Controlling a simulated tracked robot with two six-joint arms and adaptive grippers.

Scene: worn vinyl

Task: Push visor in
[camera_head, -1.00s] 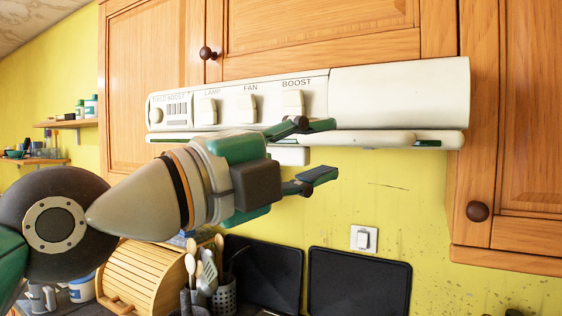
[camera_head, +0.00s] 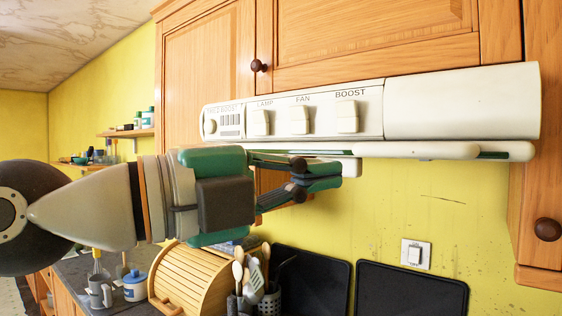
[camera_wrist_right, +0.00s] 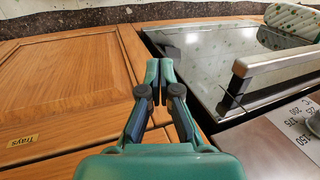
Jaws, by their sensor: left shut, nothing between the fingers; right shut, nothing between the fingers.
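The visor (camera_head: 430,149) is a long, thin white strip along the underside of the white cooker hood (camera_head: 460,100) in the head view. How far it sticks out is hard to tell. My left gripper (camera_head: 338,176) is shut and empty, fingertips together just below the hood's switch panel and visor. The fingers overlap a small white part under the hood; I cannot tell whether they touch it. In the right wrist view my right gripper (camera_wrist_right: 160,72) is shut and empty, in front of wooden doors and an oven door, away from the visor.
Wooden cupboards (camera_head: 370,40) surround the hood. A wall switch (camera_head: 416,254), dark panels (camera_head: 412,290), a utensil pot (camera_head: 268,298) and a wooden bread bin (camera_head: 190,280) are below. The oven handle (camera_wrist_right: 280,62) juts out near my right gripper.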

